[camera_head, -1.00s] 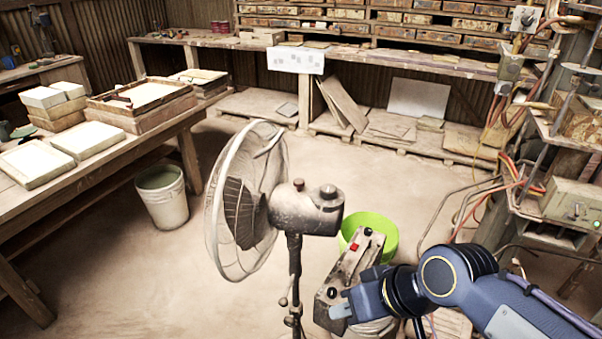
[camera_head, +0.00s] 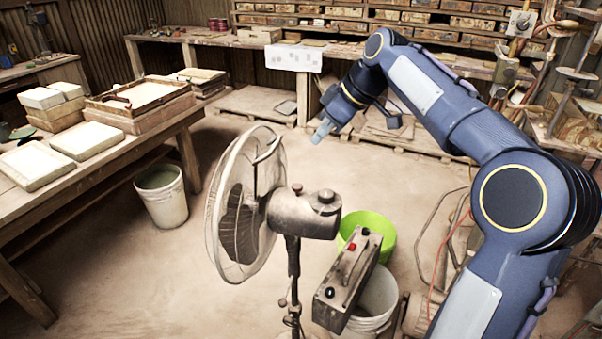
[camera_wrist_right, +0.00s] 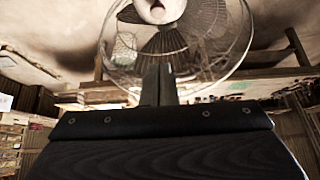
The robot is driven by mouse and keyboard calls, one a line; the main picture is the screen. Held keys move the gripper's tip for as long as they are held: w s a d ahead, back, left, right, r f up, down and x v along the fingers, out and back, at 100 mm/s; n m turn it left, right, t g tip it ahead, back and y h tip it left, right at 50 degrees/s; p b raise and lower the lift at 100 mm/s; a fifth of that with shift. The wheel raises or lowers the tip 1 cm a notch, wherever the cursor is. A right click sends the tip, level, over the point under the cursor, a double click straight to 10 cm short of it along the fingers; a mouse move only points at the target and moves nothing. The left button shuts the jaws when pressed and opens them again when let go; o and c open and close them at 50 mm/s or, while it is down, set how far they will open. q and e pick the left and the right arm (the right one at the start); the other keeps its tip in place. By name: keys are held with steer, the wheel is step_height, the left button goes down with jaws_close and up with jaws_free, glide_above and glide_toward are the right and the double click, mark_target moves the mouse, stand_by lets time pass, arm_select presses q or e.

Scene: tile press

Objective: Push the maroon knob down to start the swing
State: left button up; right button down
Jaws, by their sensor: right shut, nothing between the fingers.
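The pedestal fan has a round wire cage (camera_head: 245,205) and a worn motor housing (camera_head: 303,214). The small maroon knob (camera_head: 297,188) stands upright on top of the housing, beside a wider grey knob (camera_head: 326,196). My right gripper (camera_head: 321,131) is shut and empty. It appears above the housing in the head view, apart from the knob. In the right wrist view the shut fingers (camera_wrist_right: 158,72) are in front of the fan cage (camera_wrist_right: 185,40); the maroon knob cannot be made out there. My left gripper is not in view.
A control box (camera_head: 348,275) with a red button leans by a grey bucket (camera_head: 378,300) and a green tub (camera_head: 372,228). A workbench (camera_head: 180,125) with moulds is at left, with a white bucket (camera_head: 162,193) beside it.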

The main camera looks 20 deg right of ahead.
stand_by(0.3)
glide_above(301, 186)
steer(key=f, duration=0.8)
steer(key=shift+w+a+f, duration=0.1)
steer(key=shift+w+a, duration=0.1)
steer(key=shift+a, duration=0.1)
steer(key=f, duration=0.2)
steer(key=shift+s+d+f, duration=0.1)
steer(key=shift+d+f, duration=0.1)
steer(key=shift+f, duration=0.1)
steer(key=shift+s+f, duration=0.15)
steer(key=shift+f, duration=0.6)
